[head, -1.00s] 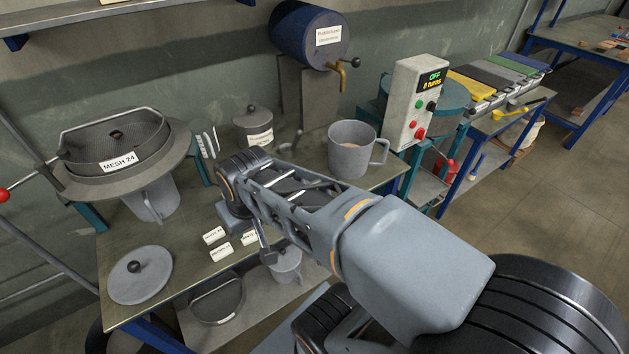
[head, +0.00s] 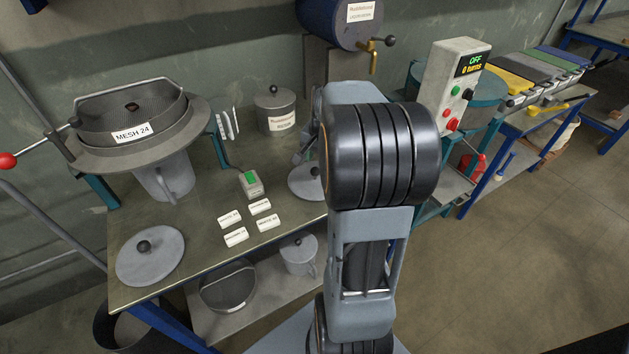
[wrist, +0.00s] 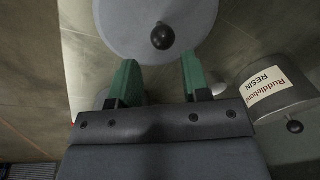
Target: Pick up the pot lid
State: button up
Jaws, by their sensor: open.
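A round grey lid with a black knob (wrist: 162,36) fills the top of the wrist view. My gripper (wrist: 160,61) is open and empty, its two green fingers spread below the knob, near the lid's edge. I cannot tell the height gap. In the head view a grey lid (head: 302,182) lies on the workbench, partly hidden by my arm; it looks like the same one. Another grey lid with a black knob (head: 150,256) lies flat at the bench's front left. My gripper is mostly hidden behind my arm in the head view.
A lidded resin pot (head: 276,112) stands behind the lid and shows at right in the wrist view (wrist: 278,88). A green-button box (head: 251,183), several label tags (head: 267,223) and a mesh sieve (head: 130,113) are to the left. A control box (head: 449,85) stands right.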

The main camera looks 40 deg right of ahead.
aim_at(315, 168)
jog(key=shift+w+a+f, duration=0.1)
jog(key=shift+w+f, duration=0.15)
jog(key=shift+f, duration=0.8)
jog(key=shift+w+d+f, duration=0.1)
jog(key=shift+w+f, duration=0.1)
jog(key=shift+f, duration=0.85)
jog(key=shift+w+a+f, duration=0.1)
jog(key=shift+w+f, duration=0.15)
jog(key=shift+f, duration=0.8)
jog(key=shift+c, duration=0.3)
jog(key=c, duration=0.6)
jog(key=shift+c, duration=0.2)
jog(key=shift+r, duration=0.15)
